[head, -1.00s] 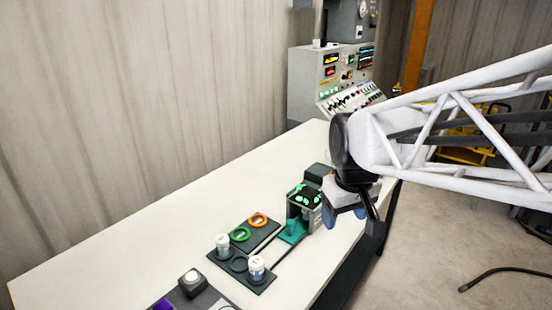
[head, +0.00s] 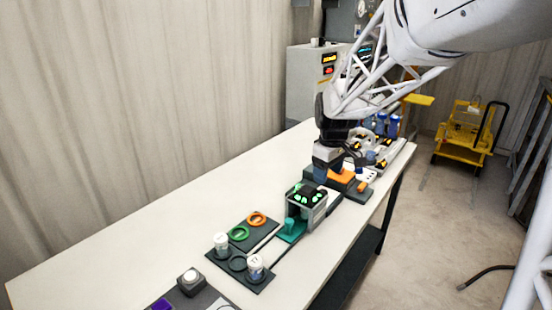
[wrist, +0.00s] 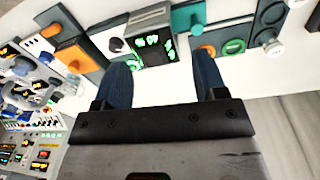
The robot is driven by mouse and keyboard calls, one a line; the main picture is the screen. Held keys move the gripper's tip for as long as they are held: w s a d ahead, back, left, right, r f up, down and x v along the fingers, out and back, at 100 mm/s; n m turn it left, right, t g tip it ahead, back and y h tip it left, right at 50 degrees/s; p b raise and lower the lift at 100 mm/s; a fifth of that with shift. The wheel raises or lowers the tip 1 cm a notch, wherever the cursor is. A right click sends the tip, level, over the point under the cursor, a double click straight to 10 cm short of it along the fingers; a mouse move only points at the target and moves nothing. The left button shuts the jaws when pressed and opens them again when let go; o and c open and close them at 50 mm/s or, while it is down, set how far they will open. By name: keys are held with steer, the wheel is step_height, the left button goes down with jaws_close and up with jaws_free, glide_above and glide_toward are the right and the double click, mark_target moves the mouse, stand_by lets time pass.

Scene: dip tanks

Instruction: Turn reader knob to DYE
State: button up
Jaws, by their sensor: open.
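The reader, a grey box with a dark face and green lit marks (head: 308,195), stands on the white table; it also shows in the wrist view (wrist: 152,44). In the wrist view a dark knob (wrist: 117,45) sits on a pale panel just left of the reader. I take it for the reader knob; I cannot read its labels or setting. My gripper (head: 325,172) hangs behind the reader in the head view and hides what lies behind it. In the wrist view its blue fingers (wrist: 163,75) are spread, with bare white table between them and the reader beyond.
A teal piece (head: 292,227) stands at the reader's front. Orange (head: 257,219) and green (head: 239,233) rings and white-capped jars (head: 256,266) are nearer. An orange block (head: 341,176) is beside my gripper. The left of the table (head: 150,225) is clear.

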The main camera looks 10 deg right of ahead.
steer(key=w+d+f+n, duration=0.2)
steer(key=w+f, duration=0.3)
steer(key=w, duration=0.4)
steer(key=n+g, duration=0.1)
steer(key=n, duration=0.2)
glide_above(322, 191)
step_height(322, 191, down, 8)
steer(key=shift+d+r, duration=0.15)
steer(key=shift+s+f, duration=0.1)
steer(key=shift+f, duration=3.8)
steer(key=c, duration=0.9)
